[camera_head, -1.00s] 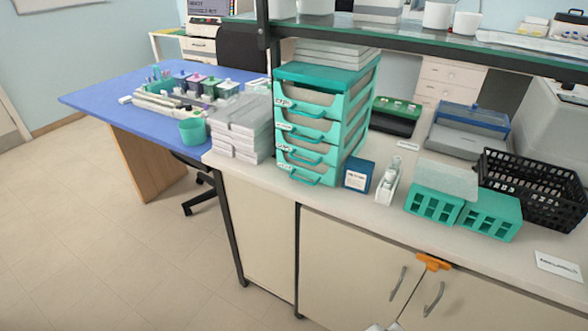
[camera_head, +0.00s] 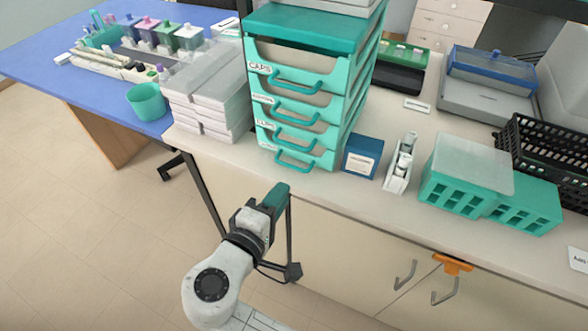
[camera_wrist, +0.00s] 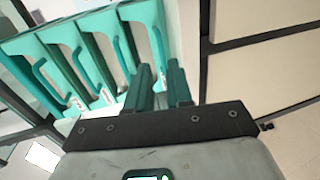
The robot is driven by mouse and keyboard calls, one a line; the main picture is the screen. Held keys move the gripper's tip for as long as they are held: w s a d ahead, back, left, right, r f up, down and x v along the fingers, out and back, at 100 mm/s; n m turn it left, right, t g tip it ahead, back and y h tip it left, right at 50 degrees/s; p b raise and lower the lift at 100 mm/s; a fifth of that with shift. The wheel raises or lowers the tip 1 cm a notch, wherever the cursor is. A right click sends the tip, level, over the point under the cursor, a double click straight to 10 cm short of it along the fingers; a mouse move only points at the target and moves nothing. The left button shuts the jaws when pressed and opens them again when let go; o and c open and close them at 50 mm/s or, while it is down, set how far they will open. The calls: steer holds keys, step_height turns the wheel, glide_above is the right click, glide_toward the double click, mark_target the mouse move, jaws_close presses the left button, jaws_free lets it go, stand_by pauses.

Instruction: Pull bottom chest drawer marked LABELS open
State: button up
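The teal chest (camera_head: 305,30) of stacked drawers stands on the counter. Its bottom drawer (camera_head: 318,160) has a loop handle (camera_head: 294,160) and appears shut; its label is too small to read. My gripper (camera_head: 281,193) is in front of the counter, below and apart from that handle. In the wrist view, the two teal fingers of my gripper (camera_wrist: 160,75) are parted with nothing between them. The chest shows sideways at the left there, with the bottom drawer (camera_wrist: 152,22) nearest the fingers.
White boxes (camera_head: 208,95) are stacked left of the chest. A blue box (camera_head: 363,157) and a white dispenser (camera_head: 401,165) stand close on its right. Teal racks (camera_head: 465,180) are farther right. Cabinet doors (camera_head: 345,245) lie below the counter edge. Floor at left is open.

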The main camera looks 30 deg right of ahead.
mark_target(300, 171)
steer(key=x, duration=0.8)
steer(key=shift+d, duration=0.1)
steer(key=shift+c, duration=0.4)
steer(key=shift+f, duration=0.1)
jaws_close()
stand_by(0.7)
